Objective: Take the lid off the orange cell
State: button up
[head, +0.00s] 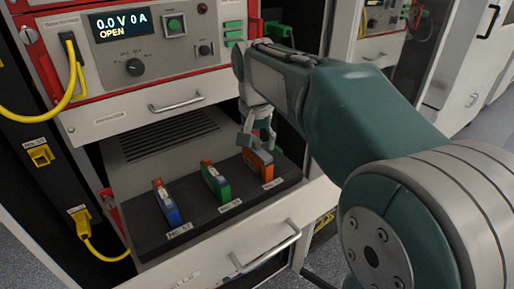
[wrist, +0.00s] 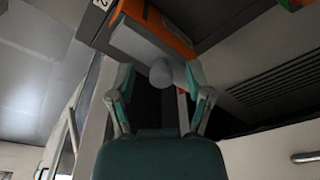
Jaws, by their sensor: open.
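The orange cell (head: 266,172) stands upright at the right end of a dark tray (head: 190,222). Its grey lid (head: 247,141) is on top, partly hidden by my gripper (head: 262,136). In the wrist view the orange cell (wrist: 165,27) shows at the top, with the grey lid (wrist: 135,42) against it and a round grey knob (wrist: 161,73) on the lid. My gripper (wrist: 158,78) is open, with one finger on each side of the knob. Gaps show between the knob and both fingers.
A green cell (head: 215,183) and a blue cell (head: 166,204) stand to the left on the same tray. The cycler panel (head: 135,45) rises behind, with a drawer handle (head: 179,97) above the tray. Yellow cables hang at the left. A lower handle (head: 265,250) sticks out in front.

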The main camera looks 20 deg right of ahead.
jog(key=c, duration=0.6)
jog(key=shift+a, duration=0.2)
grip_shut()
